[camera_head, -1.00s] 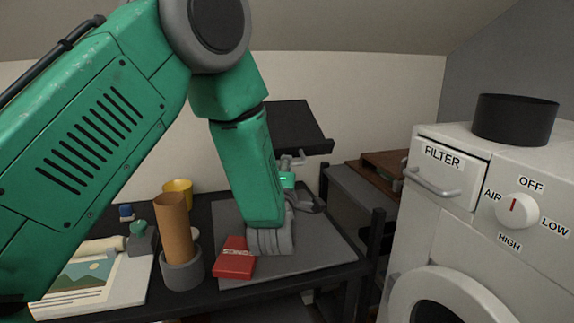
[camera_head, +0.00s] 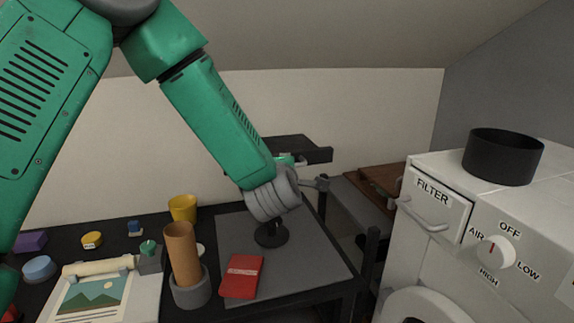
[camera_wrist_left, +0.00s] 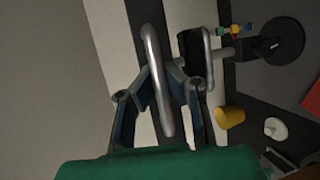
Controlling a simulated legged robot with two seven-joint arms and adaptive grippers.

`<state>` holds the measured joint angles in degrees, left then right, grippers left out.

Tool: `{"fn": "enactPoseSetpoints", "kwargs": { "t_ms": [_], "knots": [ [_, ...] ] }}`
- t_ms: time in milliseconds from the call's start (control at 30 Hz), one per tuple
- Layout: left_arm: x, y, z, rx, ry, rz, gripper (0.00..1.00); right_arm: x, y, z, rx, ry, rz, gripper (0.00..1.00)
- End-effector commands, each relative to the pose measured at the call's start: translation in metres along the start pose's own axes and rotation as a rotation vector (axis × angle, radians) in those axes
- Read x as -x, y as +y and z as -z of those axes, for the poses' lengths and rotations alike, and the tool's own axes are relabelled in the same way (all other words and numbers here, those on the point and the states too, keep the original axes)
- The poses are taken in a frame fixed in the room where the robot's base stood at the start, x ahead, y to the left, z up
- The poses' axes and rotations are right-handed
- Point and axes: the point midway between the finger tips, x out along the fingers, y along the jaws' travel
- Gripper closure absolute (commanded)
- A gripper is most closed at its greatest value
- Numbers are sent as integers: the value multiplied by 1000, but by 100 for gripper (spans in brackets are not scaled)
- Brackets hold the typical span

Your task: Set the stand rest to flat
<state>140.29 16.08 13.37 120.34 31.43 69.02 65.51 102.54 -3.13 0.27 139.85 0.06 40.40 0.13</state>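The stand has a round black base (camera_head: 272,236) on the grey mat. Its black rest (camera_head: 318,155) sits behind my left wrist and looks close to level; I cannot tell whether it is fully flat. The base shows at upper right in the left wrist view (camera_wrist_left: 275,42), with the post running leftward. My left gripper (camera_head: 310,172) is at the rest; my wrist hides much of the stand. In the left wrist view my gripper (camera_wrist_left: 182,68) has its grey fingers apart, with a dark part of the stand between or behind them; contact is unclear. My right gripper is not in view.
A picture sheet (camera_head: 95,300) lies left. The white machine (camera_head: 435,250) stands right, carrying a black bowl (camera_head: 503,157).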

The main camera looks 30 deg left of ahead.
Motion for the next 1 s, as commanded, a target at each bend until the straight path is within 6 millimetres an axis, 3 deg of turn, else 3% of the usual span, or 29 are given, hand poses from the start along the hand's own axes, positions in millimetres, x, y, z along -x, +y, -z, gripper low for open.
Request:
{"fn": "enactPoseSetpoints", "kwargs": {
  "t_ms": [167,233,267,667,1000],
  "knots": [
    [0,2,-3,1,-6,-7,100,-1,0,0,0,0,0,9],
    [0,2,-3,0,-6,-8,76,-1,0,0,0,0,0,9],
    [0,2,-3,0,-6,-7,69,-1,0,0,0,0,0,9],
    [4,1,0,1,-3,-3,69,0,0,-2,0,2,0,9],
    [70,0,-1,-2,-6,-3,69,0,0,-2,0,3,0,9]
  ]
}}
